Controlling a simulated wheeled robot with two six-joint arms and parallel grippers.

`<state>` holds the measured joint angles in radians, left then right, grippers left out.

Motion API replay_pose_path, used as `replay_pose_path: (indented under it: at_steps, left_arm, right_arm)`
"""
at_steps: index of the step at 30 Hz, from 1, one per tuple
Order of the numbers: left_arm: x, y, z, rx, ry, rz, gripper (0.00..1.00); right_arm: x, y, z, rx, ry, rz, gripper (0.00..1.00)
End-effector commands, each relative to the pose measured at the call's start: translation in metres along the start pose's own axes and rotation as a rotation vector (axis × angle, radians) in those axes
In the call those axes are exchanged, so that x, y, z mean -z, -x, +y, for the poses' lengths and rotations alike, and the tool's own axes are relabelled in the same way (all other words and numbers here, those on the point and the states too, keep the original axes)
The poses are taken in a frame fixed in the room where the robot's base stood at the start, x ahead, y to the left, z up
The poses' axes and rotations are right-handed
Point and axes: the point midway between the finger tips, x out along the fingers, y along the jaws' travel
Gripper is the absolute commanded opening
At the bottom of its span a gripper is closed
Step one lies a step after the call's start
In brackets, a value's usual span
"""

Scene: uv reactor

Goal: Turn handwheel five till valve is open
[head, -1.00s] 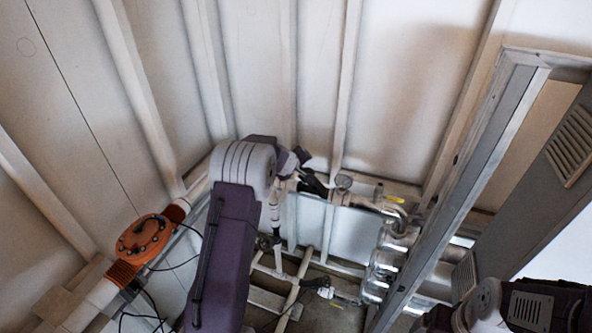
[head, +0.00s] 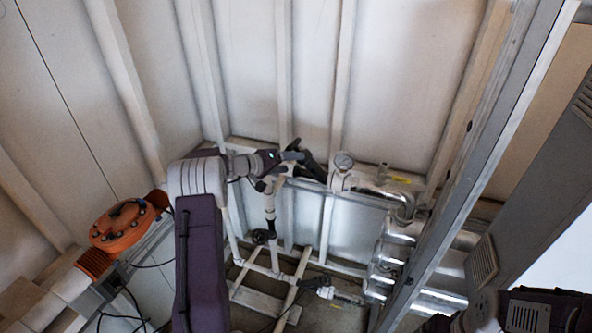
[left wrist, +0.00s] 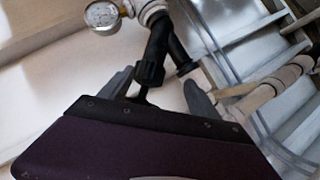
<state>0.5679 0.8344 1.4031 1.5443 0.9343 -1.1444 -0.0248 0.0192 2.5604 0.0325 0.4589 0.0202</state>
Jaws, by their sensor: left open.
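A black valve body with a small black handwheel (left wrist: 148,74) shows in the left wrist view, joined to a black pipe branch. I cannot read a number on it. The black branch also shows in the head view (head: 312,168), beside the pale pipes. My left gripper (left wrist: 158,92) is open, with its two grey fingers on either side of the black handwheel; contact cannot be told. In the head view the left gripper (head: 294,156) is at the black branch and partly hides it. My right gripper is not in view.
A round gauge (head: 343,161) sits on the pipe right of the left gripper. Another small dark handwheel (head: 262,237) is lower on a vertical pipe. An orange flanged housing (head: 127,225) is at left. A grey metal frame post (head: 480,165) crosses the right side.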

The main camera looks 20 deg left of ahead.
Motion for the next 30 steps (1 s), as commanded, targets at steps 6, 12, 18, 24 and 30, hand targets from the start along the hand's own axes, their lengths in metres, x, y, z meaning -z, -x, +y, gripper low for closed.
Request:
replay_pose_path:
  at_steps: [6, 12, 18, 24, 30]
  left_arm:
    - [0.021, 0.035, -0.020, -0.306, -0.265, 0.178, 0.71]
    - [0.028, 0.044, -0.012, -0.350, -0.315, 0.212, 0.71]
    - [0.032, 0.018, 0.003, -0.351, -0.314, 0.206, 0.71]
    - [0.038, -0.020, 0.017, -0.350, -0.312, 0.206, 0.71]
    - [0.039, -0.038, 0.020, -0.348, -0.311, 0.207, 0.71]
  right_arm:
    - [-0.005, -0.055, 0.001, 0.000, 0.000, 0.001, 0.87]
    - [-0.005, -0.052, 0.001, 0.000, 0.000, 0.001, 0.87]
    - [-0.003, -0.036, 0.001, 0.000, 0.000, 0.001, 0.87]
    - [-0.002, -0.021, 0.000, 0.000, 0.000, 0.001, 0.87]
    - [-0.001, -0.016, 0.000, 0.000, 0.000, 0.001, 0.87]
